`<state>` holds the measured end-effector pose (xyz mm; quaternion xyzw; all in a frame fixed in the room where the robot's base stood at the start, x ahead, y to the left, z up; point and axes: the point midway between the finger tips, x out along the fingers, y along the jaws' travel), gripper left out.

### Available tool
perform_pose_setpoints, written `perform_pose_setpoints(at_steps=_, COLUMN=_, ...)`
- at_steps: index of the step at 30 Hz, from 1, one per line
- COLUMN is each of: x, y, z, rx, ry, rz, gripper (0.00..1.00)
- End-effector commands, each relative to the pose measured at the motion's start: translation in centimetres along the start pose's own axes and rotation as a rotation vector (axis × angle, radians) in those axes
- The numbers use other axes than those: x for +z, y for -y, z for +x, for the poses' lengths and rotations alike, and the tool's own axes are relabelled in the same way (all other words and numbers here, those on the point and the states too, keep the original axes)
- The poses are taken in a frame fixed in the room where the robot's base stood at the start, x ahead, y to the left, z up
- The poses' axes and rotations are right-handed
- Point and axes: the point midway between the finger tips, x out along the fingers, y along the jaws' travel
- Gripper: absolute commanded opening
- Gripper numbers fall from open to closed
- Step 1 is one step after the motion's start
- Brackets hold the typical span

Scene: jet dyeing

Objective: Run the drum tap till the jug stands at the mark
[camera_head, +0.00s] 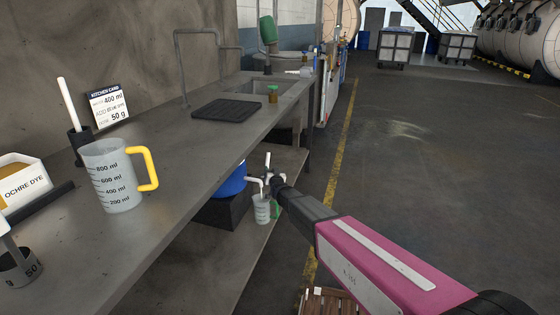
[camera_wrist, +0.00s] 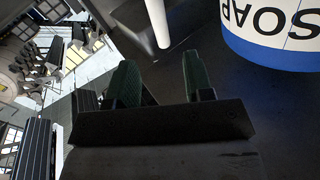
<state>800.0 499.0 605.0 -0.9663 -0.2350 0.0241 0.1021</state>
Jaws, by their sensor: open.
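A blue drum (camera_head: 233,181) sits on a dark block on the lower shelf, mostly hidden by the benchtop. In the wrist view a drum (camera_wrist: 272,45) is white with blue bands and reads SOAP upside down. A pale spout (camera_head: 253,181) shows beside the drum, with a small pale marked jug (camera_head: 261,211) below it; its level is too small to read. My gripper (camera_head: 272,180) is beside the spout and above the small jug. Its green fingers (camera_wrist: 160,70) are apart with nothing between them. A larger translucent jug (camera_head: 112,180) with a yellow handle stands on the bench, marked 200 to 800 ml.
On the bench (camera_head: 180,165) are a card (camera_head: 108,105) showing 400 ml and 50 g, an OCHRE DYE box (camera_head: 25,190), a dark mat (camera_head: 226,110) and a sink (camera_head: 285,87). A wooden pallet (camera_head: 330,302) lies low in front. The floor at right is clear.

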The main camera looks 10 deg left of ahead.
Motion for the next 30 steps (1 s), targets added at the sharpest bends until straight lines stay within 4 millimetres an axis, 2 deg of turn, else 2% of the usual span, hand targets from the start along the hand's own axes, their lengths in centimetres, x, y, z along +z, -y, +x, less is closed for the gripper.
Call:
perform_pose_setpoints(at_steps=8, x=0.0, y=-0.1, z=2.7, rx=0.001, ry=-0.001, rz=0.000, gripper=0.47)
perform_pose_setpoints(at_steps=18, x=0.1, y=-0.1, z=8.6, rx=0.001, ry=0.001, rz=-0.001, gripper=0.47)
perform_pose_setpoints(at_steps=21, x=0.1, y=-0.1, z=9.9, rx=0.001, ry=0.001, rz=-0.001, gripper=0.47)
perform_pose_setpoints(at_steps=25, x=0.0, y=-0.1, z=10.6, rx=0.001, ry=0.001, rz=-0.001, gripper=0.47)
perform_pose_setpoints(at_steps=30, x=0.0, y=-0.1, z=10.6, rx=0.001, ry=0.001, rz=-0.001, gripper=0.47)
